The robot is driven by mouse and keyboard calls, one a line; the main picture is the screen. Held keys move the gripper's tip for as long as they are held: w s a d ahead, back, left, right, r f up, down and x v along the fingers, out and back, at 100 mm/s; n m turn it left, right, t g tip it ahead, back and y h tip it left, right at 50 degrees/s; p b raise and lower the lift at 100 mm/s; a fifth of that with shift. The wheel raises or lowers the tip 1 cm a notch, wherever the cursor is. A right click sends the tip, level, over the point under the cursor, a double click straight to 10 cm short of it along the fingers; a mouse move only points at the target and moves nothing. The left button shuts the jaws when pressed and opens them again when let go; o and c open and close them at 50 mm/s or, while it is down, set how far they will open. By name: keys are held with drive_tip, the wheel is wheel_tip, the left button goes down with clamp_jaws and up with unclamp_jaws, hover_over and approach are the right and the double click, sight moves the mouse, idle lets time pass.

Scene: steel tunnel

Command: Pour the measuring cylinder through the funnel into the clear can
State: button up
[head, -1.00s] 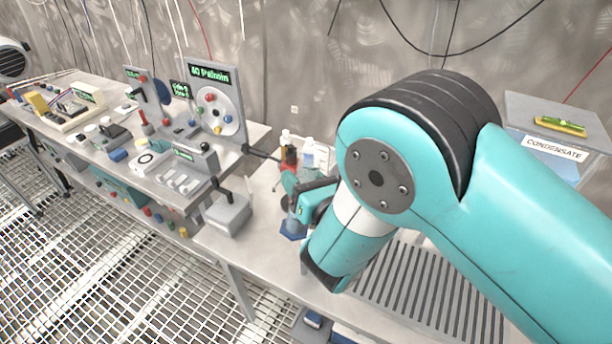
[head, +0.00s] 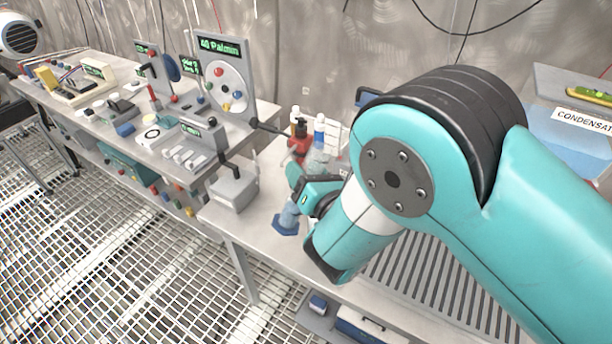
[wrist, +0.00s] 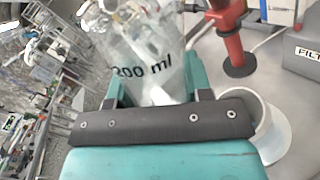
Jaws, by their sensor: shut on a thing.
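The measuring cylinder is clear, with black "ml" lettering, in the wrist view (wrist: 150,55). My gripper (wrist: 155,88) is shut on it, one teal finger on each side. In the head view my gripper (head: 312,196) is partly behind my arm, and the cylinder's blue foot (head: 287,224) shows below it. The cylinder seems to lean with its top to the right; I cannot tell whether its foot touches the bench. A white round rim (wrist: 272,135) is at the lower right in the wrist view; I cannot tell what it belongs to. I cannot make out the funnel or clear can.
A red fixture (wrist: 232,45) on a round foot stands right of the cylinder. A white bottle with a blue cap (head: 319,132) stands behind my gripper. A grey lever box (head: 234,188) is to the left. A slatted grate (head: 430,290) and a CONDENSATE bin (head: 570,140) are right.

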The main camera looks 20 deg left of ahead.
drive_tip(key=shift+s+a+f+m+b, duration=0.2)
drive_tip(key=shift+f+m+b, duration=0.45)
drive_tip(key=shift+b, duration=0.65)
drive_tip(key=shift+s+a+f+m+b, duration=0.15)
drive_tip(key=shift+f+m+b, duration=0.3)
drive_tip(key=shift+f+b, duration=0.6)
drive_tip(key=shift+r, duration=0.25)
drive_tip(key=shift+s+b, duration=0.1)
drive_tip(key=shift+b, duration=0.25)
